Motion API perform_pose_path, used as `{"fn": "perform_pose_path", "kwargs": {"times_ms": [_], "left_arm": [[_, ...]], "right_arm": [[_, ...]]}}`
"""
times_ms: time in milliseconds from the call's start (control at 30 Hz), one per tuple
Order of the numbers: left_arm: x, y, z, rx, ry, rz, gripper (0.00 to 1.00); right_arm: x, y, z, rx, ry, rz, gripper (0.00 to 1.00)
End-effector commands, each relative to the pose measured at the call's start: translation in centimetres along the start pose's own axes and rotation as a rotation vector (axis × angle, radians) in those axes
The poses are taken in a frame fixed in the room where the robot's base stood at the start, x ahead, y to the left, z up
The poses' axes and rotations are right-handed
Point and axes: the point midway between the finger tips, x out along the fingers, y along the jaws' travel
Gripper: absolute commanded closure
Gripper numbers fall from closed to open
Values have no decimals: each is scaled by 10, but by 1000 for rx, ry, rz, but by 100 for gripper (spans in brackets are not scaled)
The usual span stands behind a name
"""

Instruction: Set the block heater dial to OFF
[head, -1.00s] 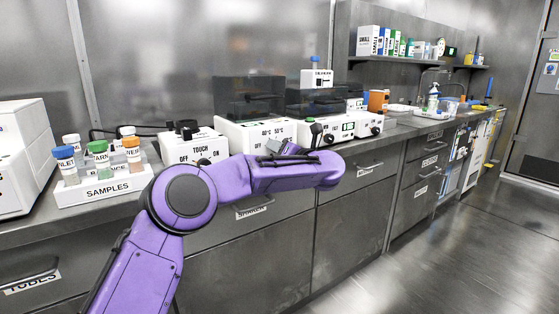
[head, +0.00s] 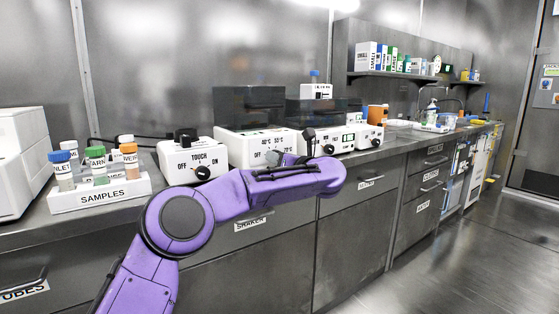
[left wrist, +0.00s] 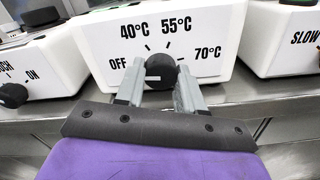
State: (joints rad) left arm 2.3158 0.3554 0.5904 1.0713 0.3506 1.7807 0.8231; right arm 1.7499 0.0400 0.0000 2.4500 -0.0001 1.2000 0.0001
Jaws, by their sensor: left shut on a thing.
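The block heater (head: 236,148) is a white box on the counter with printed marks OFF, 40°C, 55°C and 70°C. It fills the middle of the left wrist view (left wrist: 95,55). Its black dial (left wrist: 162,70) is on the front face, with a white mark on its left side, towards the OFF side. My left gripper (left wrist: 160,88) has one grey finger on each side of the dial and is shut on it. My right gripper is not in view.
A white box marked TOUCH (head: 186,171) stands left of the heater, and a samples rack (head: 142,188) with several capped tubes is further left. Another white device (head: 342,128) stands close on the right. The floor right of the counter is clear.

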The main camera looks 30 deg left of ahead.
Motion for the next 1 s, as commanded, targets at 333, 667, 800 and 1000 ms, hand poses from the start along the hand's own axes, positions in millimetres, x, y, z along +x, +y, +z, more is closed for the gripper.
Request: {"fn": "perform_pose_path", "kwargs": {"times_ms": [333, 667, 800, 1000], "left_arm": [[0, -1, -1, 1, 3, -1, 37], [-30, 0, 2, 3, -2, -3, 37], [-66, 0, 2, 2, -1, -3, 37], [-99, 0, 0, 1, 1, -1, 37]], "right_arm": [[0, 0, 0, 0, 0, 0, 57], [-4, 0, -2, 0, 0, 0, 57], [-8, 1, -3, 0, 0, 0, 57], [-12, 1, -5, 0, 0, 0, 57]]}}
